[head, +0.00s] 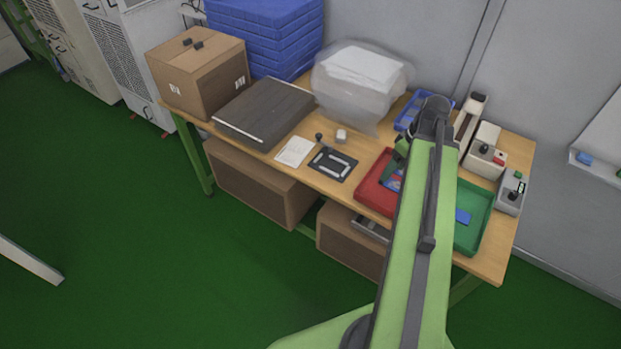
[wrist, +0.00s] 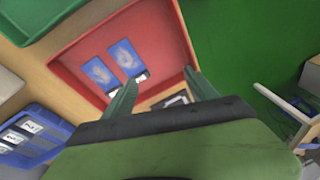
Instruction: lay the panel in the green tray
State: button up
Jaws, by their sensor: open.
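The red tray (head: 366,190) stands on the bench. The wrist view shows the red tray (wrist: 165,30) with two blue panels (wrist: 100,74) (wrist: 126,56) lying side by side at its left. A blue patch also shows in the tray in the head view (head: 393,183), partly behind my arm. The green tray (head: 484,222) is just right of the red one, with a small blue panel (head: 463,216) in it; my arm hides its left part. Its corner shows in the wrist view (wrist: 40,20). My gripper (wrist: 160,77) is open and empty over the red tray, its fingers apart from the panels.
A black frame fixture (head: 333,164) and white sheet (head: 295,151) lie left of the red tray. A blue bin (head: 408,112) stands behind. A grey button box (head: 512,192) is at the right end. A cardboard box (head: 197,78) and dark case (head: 264,112) occupy the left.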

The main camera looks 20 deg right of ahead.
jog(key=w+a+m+h, duration=0.1)
jog(key=w+a+m, duration=0.1)
jog(key=a, duration=1.3)
jog(key=w+a+m+g+h, duration=0.1)
jog(key=w+a, duration=0.3)
jog(key=a, duration=1.2)
jog(key=shift+w+f+m, duration=0.25)
jog(key=shift+w+m, duration=0.05)
jog(key=shift+m, duration=0.3)
jog(key=shift+a, duration=0.15)
